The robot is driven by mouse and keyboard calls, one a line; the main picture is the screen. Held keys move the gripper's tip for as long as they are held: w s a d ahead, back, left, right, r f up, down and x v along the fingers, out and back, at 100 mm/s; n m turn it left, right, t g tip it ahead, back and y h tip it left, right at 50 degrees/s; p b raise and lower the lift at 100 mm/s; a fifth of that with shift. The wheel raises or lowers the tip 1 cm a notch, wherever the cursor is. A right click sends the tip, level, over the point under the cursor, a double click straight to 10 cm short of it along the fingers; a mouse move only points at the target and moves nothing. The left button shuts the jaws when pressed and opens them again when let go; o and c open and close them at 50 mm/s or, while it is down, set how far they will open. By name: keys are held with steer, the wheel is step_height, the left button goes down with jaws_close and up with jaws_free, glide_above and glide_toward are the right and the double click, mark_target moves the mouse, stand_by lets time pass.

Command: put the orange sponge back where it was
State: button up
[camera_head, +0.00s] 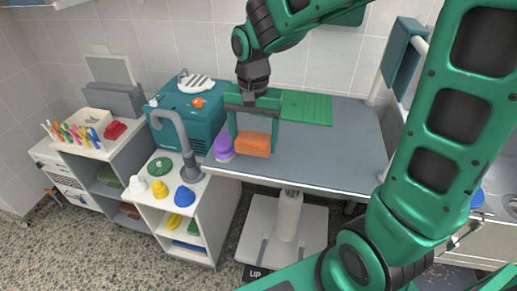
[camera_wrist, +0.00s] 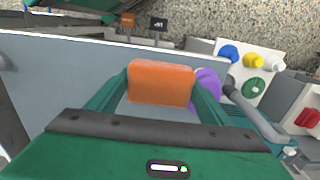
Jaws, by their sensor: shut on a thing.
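The orange sponge (camera_head: 253,144) is a block held between the two fingers of my gripper (camera_head: 252,138), over the front left part of the grey table (camera_head: 335,160). It also shows in the wrist view (camera_wrist: 160,83), between the green fingers. Whether its underside touches the table I cannot tell. A purple object (camera_head: 223,147) sits just left of the sponge at the table's left end; it also shows in the wrist view (camera_wrist: 207,83), partly hidden by a finger.
A green mat (camera_head: 305,107) lies at the table's back. A teal box (camera_head: 185,122) and a grey curved tap-like pipe (camera_head: 186,140) stand left. A white shelf (camera_head: 205,187) holds yellow, blue and white items. The table's right half is clear.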

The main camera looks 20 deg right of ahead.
mark_target(261, 138)
steer(key=w+d+f, duration=0.2)
steer(key=d, duration=0.1)
steer(key=shift+w+d+f, duration=0.1)
steer(key=shift+w+f, duration=0.15)
steer(key=shift+f, duration=2)
steer(key=o, duration=1)
steer(key=shift+f, duration=0.1)
step_height(261, 138, up, 12)
steer(key=shift+r, duration=0.15)
